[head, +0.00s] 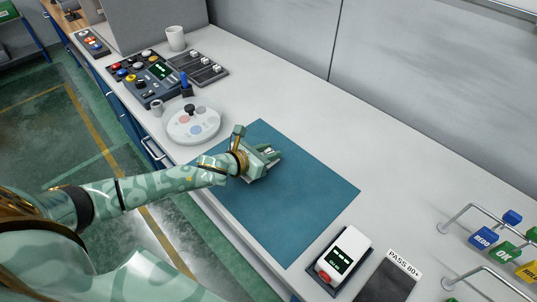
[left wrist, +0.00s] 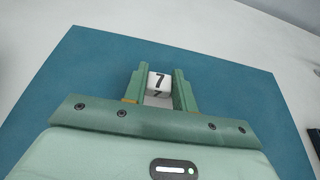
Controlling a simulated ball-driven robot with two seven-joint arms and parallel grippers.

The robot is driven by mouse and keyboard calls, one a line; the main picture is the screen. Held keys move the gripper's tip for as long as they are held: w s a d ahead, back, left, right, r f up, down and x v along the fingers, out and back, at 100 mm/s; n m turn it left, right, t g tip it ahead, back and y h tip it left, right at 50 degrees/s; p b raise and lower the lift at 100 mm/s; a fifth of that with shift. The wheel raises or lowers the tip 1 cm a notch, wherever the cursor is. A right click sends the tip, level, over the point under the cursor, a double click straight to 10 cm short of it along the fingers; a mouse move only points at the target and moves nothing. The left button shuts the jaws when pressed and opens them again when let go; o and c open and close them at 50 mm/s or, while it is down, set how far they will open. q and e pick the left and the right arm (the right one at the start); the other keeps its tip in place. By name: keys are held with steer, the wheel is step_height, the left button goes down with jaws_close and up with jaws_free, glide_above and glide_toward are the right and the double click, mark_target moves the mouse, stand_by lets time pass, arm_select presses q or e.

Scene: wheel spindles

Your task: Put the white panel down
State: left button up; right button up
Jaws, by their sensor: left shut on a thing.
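The white panel (left wrist: 158,81) shows in the left wrist view as a small white piece with a black 7 on its face. It sits between the two green fingers of my left gripper (left wrist: 159,78), which is shut on it. In the head view my left gripper (head: 271,154) is low over the upper part of the blue mat (head: 290,205). The fingers mostly hide the panel there, and I cannot tell whether it touches the mat. My right gripper is not in view.
A round white tray (head: 207,129) with discs stands beyond the mat. A control box (head: 145,88), dark rack (head: 207,76) and white mug (head: 176,38) are farther back. A white device (head: 351,243) stands near the mat's near corner. Most of the mat is clear.

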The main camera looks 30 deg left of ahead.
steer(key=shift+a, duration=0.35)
arm_select(q)
steer(key=shift+f, duration=0.15)
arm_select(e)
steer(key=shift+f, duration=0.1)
arm_select(q)
steer(key=o, duration=1)
steer(key=shift+o, duration=0.2)
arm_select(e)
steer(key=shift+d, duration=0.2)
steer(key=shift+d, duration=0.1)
arm_select(q)
steer(key=shift+s, duration=0.15)
step_height(320, 180, up, 4)
steer(key=p, duration=0.2)
glide_above(241, 177)
steer(key=shift+s+a+r, duration=0.15)
steer(key=shift+s+r, duration=0.25)
steer(key=shift+s, duration=0.2)
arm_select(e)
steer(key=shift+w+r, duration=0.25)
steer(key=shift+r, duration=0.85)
